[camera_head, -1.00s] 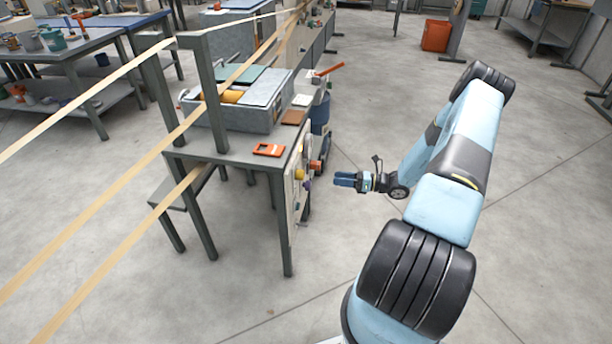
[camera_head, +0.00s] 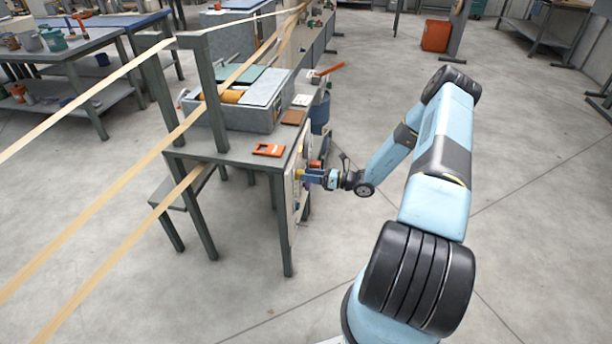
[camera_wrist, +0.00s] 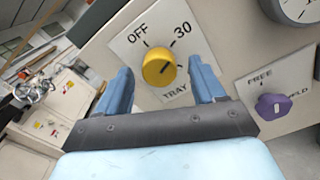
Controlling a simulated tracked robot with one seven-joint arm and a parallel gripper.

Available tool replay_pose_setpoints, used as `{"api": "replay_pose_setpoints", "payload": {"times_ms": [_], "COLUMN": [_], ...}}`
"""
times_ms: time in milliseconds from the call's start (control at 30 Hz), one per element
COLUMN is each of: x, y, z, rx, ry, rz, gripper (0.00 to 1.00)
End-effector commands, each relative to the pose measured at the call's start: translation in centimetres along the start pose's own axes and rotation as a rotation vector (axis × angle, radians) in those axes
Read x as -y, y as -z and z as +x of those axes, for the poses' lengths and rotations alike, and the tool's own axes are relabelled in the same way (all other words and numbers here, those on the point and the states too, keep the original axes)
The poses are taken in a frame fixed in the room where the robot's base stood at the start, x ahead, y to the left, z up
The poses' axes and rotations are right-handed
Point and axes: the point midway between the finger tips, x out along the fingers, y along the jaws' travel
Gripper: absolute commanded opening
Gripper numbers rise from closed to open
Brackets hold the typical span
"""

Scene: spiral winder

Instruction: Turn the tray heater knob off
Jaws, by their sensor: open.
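The tray heater knob (camera_wrist: 159,69) is yellow and round, on a white plate (camera_wrist: 125,46) marked OFF, 30 and TRAY in the wrist view. A dark line on the knob points to the right of the picture, away from OFF. My gripper (camera_wrist: 160,82) is open, with one blue finger on each side of the knob; I cannot tell whether they touch it. In the head view my gripper (camera_head: 302,175) is at the side panel (camera_head: 292,200) of the grey bench, and a bit of the yellow knob (camera_head: 298,174) shows at the fingertips.
A purple knob (camera_wrist: 272,106) marked FREE and HOLD sits to the right of the yellow one, close to my right finger. A round gauge (camera_wrist: 298,8) is above it. An orange object (camera_head: 268,150) lies on the bench top (camera_head: 236,158).

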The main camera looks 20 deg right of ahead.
Motion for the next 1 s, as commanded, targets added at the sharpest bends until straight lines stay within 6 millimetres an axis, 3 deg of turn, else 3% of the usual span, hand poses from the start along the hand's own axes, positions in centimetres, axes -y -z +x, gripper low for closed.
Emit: {"api": "replay_pose_setpoints", "payload": {"times_ms": [200,500,1000], "x": [0.0,0.0,0.0], "y": [0.0,0.0,0.0], "z": [1.4,1.6,1.5], "rx": [0.001,0.0,0.0], "ry": [0.0,0.0,0.001], "rz": [0.0,0.0,-0.001], "gripper": [0.69,0.69,0.21]}}
